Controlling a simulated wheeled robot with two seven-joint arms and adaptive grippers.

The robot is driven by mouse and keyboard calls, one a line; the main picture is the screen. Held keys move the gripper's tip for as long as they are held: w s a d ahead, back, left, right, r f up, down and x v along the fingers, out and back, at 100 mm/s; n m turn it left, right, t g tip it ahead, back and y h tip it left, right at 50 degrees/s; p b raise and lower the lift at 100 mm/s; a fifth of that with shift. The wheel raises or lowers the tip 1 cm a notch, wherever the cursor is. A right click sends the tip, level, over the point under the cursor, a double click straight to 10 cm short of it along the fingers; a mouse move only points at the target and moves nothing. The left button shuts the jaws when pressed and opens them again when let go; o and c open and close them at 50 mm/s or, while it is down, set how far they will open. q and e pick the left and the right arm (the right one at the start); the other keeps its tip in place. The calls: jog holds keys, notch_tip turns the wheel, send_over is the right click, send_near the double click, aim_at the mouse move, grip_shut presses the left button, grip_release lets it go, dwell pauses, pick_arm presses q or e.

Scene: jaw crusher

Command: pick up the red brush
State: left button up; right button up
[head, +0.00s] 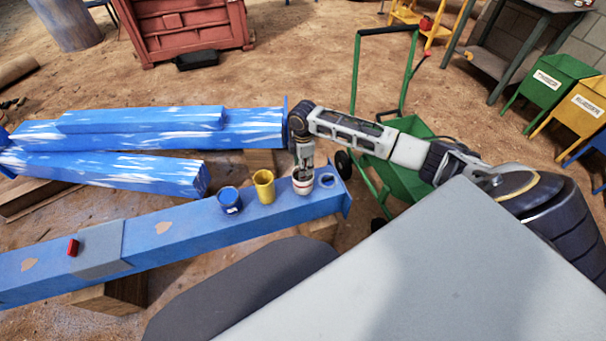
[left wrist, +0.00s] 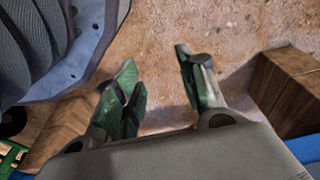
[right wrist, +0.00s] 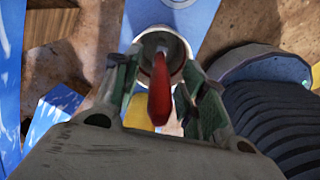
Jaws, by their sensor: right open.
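The red brush (right wrist: 160,92) shows in the right wrist view, its red handle rising toward the camera from a white can (right wrist: 160,42). In the head view this can (head: 302,186) stands on the blue beam, and my gripper hides the brush. My right gripper (head: 303,168) is just above the can, pointing down. In the right wrist view its fingers (right wrist: 164,82) are open on both sides of the red handle. My left gripper (left wrist: 160,82) shows only in the left wrist view, open and empty above the brown ground.
A yellow cup (head: 263,187) and a blue can (head: 229,200) stand left of the white can on the blue beam (head: 185,238). A small red object (head: 73,248) lies farther left. A green cart (head: 405,180) stands behind my right arm. Other blue beams lie behind.

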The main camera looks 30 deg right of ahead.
jog(key=shift+f, duration=0.6)
grip_shut()
